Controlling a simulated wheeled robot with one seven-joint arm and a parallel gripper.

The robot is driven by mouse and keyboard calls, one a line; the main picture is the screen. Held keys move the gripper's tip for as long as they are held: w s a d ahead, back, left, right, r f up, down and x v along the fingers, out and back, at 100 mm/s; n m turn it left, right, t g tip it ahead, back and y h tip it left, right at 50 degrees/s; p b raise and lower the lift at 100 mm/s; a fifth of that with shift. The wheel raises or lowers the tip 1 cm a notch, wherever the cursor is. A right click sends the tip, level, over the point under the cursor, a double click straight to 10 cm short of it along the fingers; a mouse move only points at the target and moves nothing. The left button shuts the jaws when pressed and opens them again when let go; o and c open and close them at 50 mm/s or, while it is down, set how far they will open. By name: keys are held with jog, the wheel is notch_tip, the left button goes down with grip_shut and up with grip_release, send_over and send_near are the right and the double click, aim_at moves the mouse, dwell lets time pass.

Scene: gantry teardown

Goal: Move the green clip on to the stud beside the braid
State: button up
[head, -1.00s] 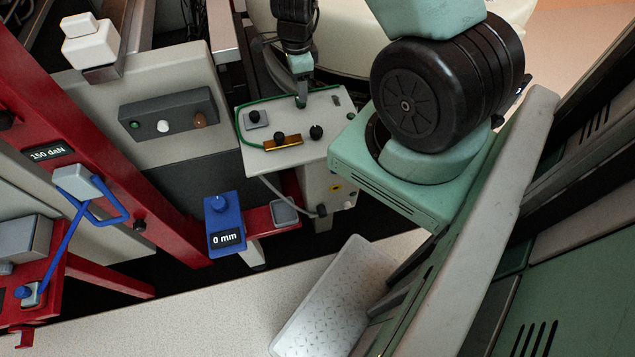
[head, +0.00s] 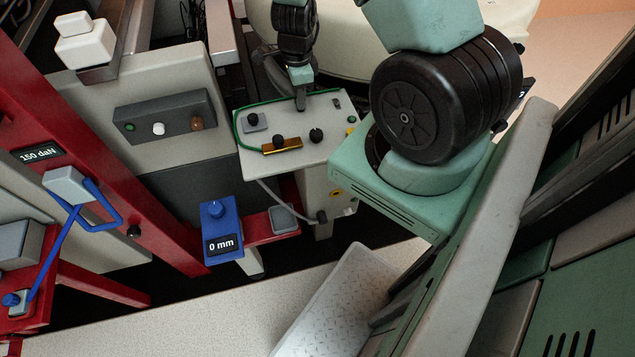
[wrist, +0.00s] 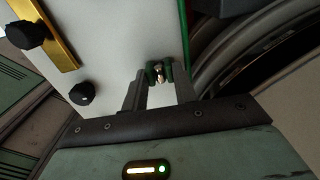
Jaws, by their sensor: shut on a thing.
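My gripper (wrist: 158,88) is over the far edge of a pale panel (wrist: 110,50), its fingers either side of a small green clip (wrist: 151,67). A small metal stud-like piece (wrist: 158,74) shows between the fingers at the clip. I cannot tell whether the clip sits around it or beside it. The green braid (wrist: 185,35) runs along the panel edge, close to the right finger. In the head view my gripper (head: 301,104) is at the panel's (head: 290,160) far edge, and the green braid (head: 236,128) follows its left and far edges. The clip is too small to make out there.
A blue block reading 0 mm (head: 222,228) stands in front. A red frame (head: 120,210) is on the left.

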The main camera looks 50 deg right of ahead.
jog(key=shift+r+p, duration=2.8)
jog(key=shift+r, duration=0.3)
jog(key=shift+f, duration=0.1)
